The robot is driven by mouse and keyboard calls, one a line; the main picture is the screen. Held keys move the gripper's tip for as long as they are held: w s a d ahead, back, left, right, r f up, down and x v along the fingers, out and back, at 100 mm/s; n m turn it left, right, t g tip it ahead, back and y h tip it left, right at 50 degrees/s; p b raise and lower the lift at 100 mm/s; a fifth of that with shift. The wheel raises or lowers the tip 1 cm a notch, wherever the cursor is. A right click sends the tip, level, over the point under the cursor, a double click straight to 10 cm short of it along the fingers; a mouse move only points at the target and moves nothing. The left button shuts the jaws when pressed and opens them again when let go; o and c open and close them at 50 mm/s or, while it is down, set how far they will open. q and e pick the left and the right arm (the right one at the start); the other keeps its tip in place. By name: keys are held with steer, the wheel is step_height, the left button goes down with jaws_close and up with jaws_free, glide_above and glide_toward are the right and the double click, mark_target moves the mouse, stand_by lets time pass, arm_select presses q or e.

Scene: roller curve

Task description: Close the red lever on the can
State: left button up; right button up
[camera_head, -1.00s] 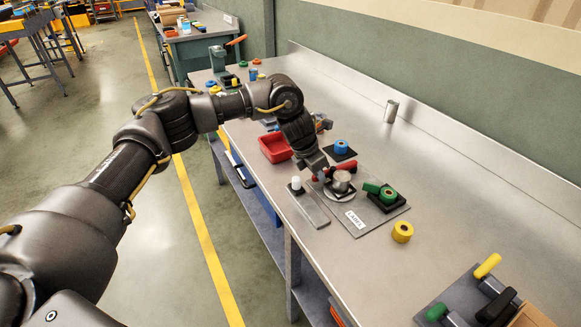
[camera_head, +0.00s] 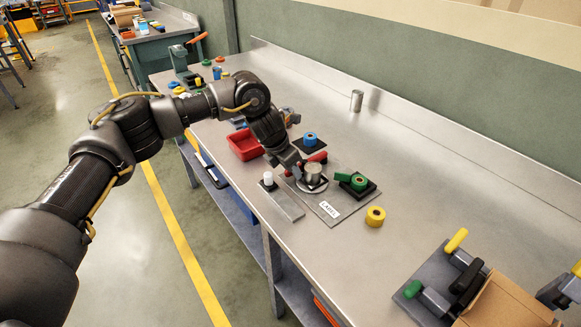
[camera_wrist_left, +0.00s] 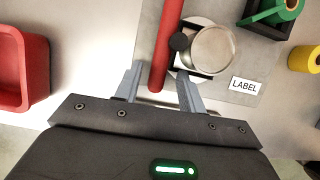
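The silver can (camera_head: 313,173) stands on a round base on a grey plate with a white LABEL tag (camera_head: 329,209). The red lever (camera_head: 318,157) shows behind the can in the head view. In the left wrist view the lever (camera_wrist_left: 167,42) runs lengthwise just left of the can (camera_wrist_left: 212,50), beside a black knob. My left gripper (camera_head: 298,174) is low beside the can. In the wrist view its two fingers (camera_wrist_left: 159,88) are apart, with the lever's near end between them and gaps on both sides. My right gripper is not clearly seen.
A red bin (camera_head: 244,145) stands left of the plate. A green-handled part (camera_head: 352,181) and a yellow ring (camera_head: 375,216) are to the right, a blue ring (camera_head: 310,139) behind. A white-capped piece (camera_head: 268,178) stands in front. The bench at back right is mostly clear.

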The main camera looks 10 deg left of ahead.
arm_select(q)
steer(key=b+v, duration=0.2)
steer(key=v, duration=0.9)
steer(key=shift+f, duration=0.1)
